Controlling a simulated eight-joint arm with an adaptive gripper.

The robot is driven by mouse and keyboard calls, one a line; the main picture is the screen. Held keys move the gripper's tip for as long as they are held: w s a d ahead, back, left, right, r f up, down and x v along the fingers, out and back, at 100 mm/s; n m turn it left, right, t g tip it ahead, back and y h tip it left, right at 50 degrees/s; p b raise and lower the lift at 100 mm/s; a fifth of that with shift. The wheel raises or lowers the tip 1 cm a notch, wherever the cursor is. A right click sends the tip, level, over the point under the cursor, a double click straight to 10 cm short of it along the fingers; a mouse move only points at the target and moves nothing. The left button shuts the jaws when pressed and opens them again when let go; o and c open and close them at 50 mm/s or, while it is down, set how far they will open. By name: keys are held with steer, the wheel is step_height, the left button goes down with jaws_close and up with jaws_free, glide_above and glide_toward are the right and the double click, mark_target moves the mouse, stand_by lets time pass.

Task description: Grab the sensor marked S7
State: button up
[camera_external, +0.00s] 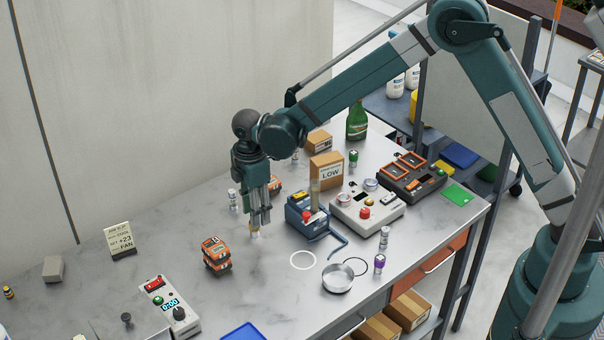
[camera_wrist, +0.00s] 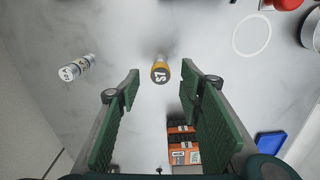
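The sensor marked S7 (camera_wrist: 160,72) stands on the marble bench with its label facing the wrist camera; it has a yellow-orange body. In the external view a small part of it (camera_external: 255,233) shows just below my fingertips. My gripper (camera_external: 258,221) points down over it and is open. In the wrist view the sensor appears between the two green finger pads, near their tips, with gaps on both sides. I cannot tell how far the tips are above the bench.
Orange-black blocks (camera_external: 216,256) are stacked near my gripper. A blue device (camera_external: 306,216) with a red button stands to the right, beside a LOW box (camera_external: 327,172). A white ring (camera_external: 303,260) marks clear bench.

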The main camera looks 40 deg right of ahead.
steer(key=shift+f, duration=2.65)
steer(key=shift+c, duration=0.5)
steer(key=c, duration=0.9)
